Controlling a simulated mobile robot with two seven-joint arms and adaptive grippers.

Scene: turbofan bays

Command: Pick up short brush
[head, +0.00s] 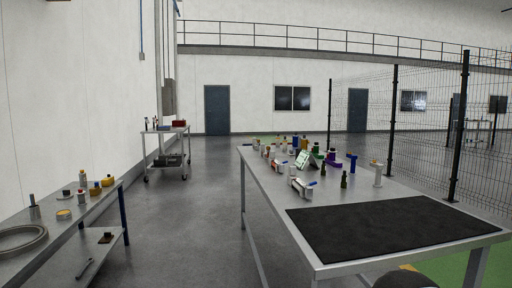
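I cannot pick out a short brush with certainty; the small items are too far off to tell. Many small items stand on the far half of the large metal table (272,207), among them a dark green bottle (344,180), a blue upright item (352,162) and a white item with red and blue parts (302,187). On the left bench (52,231) stand several yellow-topped containers and a large grey ring (20,240). A small brown item (105,238) lies on its lower shelf. Neither gripper is in view.
A black mat (390,232) covers the near part of the large table and is bare. A wheeled cart (165,150) stands by the left wall. Grey floor (195,225) is open between the bench and the table. A mesh fence (430,130) runs along the right.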

